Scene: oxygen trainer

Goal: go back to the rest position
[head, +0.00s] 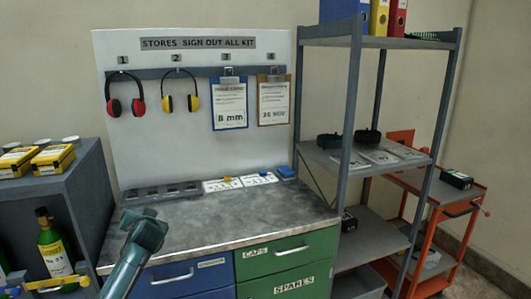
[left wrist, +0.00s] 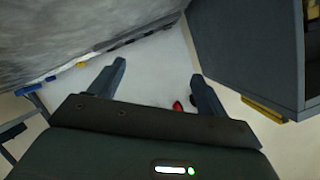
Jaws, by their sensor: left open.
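My left arm (head: 128,258) rises into the lower left of the head view, in front of the workbench (head: 205,232). In the left wrist view my left gripper (left wrist: 157,80) has its two fingers spread wide apart. Nothing is between the fingertips; a pale surface shows behind them. A small red thing (left wrist: 178,106) shows near the right finger, too small to name. My right gripper is in neither view.
A dark cabinet (head: 90,195) with yellow boxes (head: 53,159) on top stands left of the bench. Behind the bench is a board (head: 145,96) with ear defenders and clipboards. Right are a grey shelf rack (head: 355,85) and a red trolley (head: 447,216). The bench's middle is clear.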

